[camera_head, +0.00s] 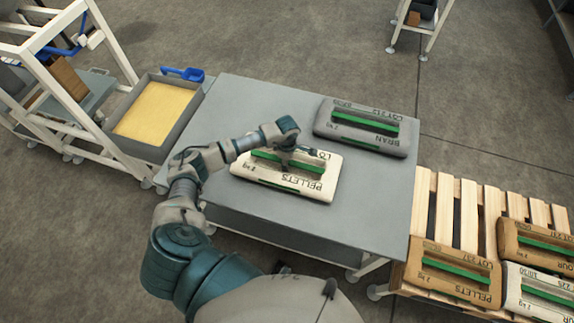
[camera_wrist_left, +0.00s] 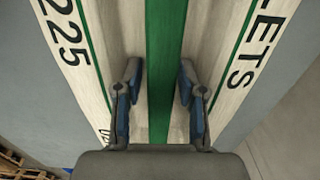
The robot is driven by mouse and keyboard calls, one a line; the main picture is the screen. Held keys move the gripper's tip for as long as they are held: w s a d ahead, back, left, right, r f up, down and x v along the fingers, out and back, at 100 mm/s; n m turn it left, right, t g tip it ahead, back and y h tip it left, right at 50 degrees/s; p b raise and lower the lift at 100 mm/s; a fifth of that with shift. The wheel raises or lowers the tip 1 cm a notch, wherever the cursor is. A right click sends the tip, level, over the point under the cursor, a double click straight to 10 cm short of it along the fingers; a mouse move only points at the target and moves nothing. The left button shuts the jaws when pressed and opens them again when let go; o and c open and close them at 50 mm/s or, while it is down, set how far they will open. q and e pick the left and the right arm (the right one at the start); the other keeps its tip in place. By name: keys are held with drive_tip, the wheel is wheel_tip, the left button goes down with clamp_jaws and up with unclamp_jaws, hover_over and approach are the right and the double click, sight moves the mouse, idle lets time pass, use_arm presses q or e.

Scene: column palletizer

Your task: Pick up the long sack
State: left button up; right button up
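A pale sack marked PELLETS (camera_head: 318,182) lies flat on the grey table (camera_head: 375,215), with a raised green strip like a handle along its middle. My left gripper (camera_head: 286,160) is right over this sack. In the left wrist view the sack (camera_wrist_left: 116,28) fills the middle, and the gripper's two fingers (camera_wrist_left: 160,78) stand apart on either side of the green strip (camera_wrist_left: 166,30). Contact with the strip is not clear. A grey sack marked BRAN (camera_head: 345,127), with a similar green strip, lies farther back on the table. My right gripper is not in view.
A wooden pallet (camera_head: 466,208) at right carries several sacks, including a brown one (camera_head: 440,282). The table's front right area is bare.

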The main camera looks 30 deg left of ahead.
use_arm(q)
clamp_jaws()
drive_tip(key=shift+w+r, duration=0.1)
drive_tip(key=shift+r, duration=0.05)
drive_tip(key=shift+r, duration=0.1)
